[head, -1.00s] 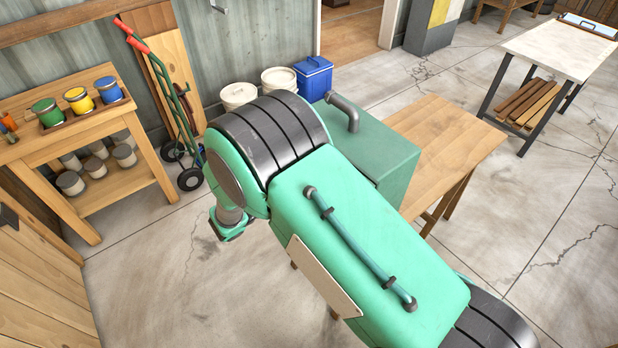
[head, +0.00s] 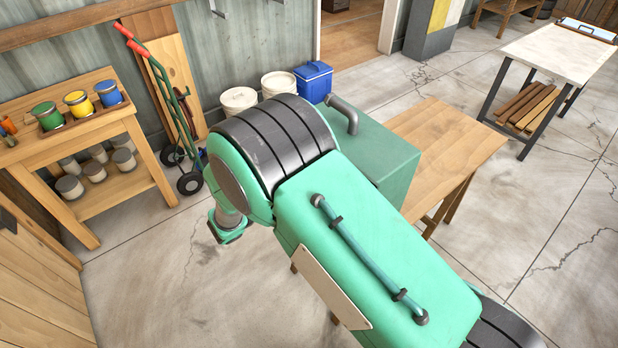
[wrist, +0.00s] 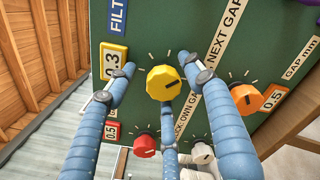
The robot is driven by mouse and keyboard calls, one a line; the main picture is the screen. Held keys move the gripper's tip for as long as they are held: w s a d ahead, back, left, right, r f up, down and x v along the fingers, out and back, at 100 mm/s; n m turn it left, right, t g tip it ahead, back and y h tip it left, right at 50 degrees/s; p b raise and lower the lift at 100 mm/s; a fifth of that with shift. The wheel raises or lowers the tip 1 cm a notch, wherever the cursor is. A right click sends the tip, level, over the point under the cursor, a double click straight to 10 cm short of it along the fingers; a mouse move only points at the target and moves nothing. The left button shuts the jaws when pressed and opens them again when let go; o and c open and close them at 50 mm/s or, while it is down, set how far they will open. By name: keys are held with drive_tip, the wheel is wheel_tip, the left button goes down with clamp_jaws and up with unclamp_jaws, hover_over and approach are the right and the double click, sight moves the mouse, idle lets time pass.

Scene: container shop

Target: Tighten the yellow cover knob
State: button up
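The yellow knob (wrist: 163,83) sits on a dark green panel (wrist: 140,35) in the wrist view, with a dark pointer mark and white tick marks around it. My gripper (wrist: 158,76) has blue fingers spread around this knob. One finger lies to its left, one to its right and one below. Gaps show between the left and right fingers and the knob; whether the lower finger touches it I cannot tell. A yellow-framed label reading 0.3 is left of the knob. In the head view my arm hides the gripper and the knob.
An orange knob (wrist: 245,98) is to the right, a red knob (wrist: 144,146) below left, and a white knob (wrist: 203,153) below right.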

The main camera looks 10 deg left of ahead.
drive_tip(key=shift+a+f, duration=0.1)
drive_tip(key=shift+f, duration=0.05)
drive_tip(key=v, duration=1.2)
idle(0.6)
